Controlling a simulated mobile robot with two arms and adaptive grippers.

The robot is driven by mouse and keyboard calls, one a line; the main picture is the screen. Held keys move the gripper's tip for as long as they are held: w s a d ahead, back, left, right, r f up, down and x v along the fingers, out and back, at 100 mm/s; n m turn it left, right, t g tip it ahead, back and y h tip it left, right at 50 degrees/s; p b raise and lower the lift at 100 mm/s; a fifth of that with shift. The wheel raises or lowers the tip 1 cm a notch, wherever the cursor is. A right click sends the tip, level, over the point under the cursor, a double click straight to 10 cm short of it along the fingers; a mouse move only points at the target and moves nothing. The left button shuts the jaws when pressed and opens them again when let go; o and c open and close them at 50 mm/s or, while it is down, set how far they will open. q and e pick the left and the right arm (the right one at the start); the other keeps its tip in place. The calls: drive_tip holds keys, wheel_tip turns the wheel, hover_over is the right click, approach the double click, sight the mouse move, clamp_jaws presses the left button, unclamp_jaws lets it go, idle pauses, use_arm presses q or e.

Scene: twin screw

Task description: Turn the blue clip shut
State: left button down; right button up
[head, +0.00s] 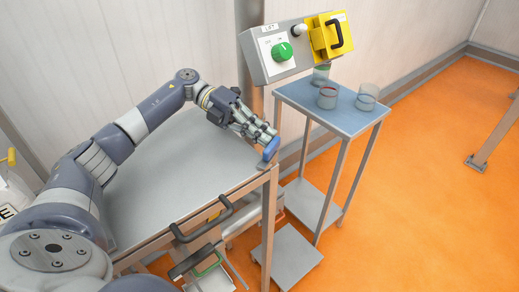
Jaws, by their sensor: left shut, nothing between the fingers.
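The blue clip (271,148) stands at the right corner of the grey work table, on a small plate near the edge. It looks tilted up rather than flat. My left gripper (264,136) is right at the clip, its fingertips against or just behind it; I cannot tell whether they touch. The fingers are shut with nothing between them. My right gripper does not show.
The grey table (190,175) is otherwise bare. A control box (280,58) with a green knob and a yellow handled part stands behind. A side table (325,112) with several cups is at right. Black handles (205,220) stick out at the table's front.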

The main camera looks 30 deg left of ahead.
use_arm(q)
drive_tip(key=shift+w, duration=0.15)
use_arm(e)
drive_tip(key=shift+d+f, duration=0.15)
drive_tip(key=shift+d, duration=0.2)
use_arm(q)
drive_tip(key=shift+d, duration=0.1)
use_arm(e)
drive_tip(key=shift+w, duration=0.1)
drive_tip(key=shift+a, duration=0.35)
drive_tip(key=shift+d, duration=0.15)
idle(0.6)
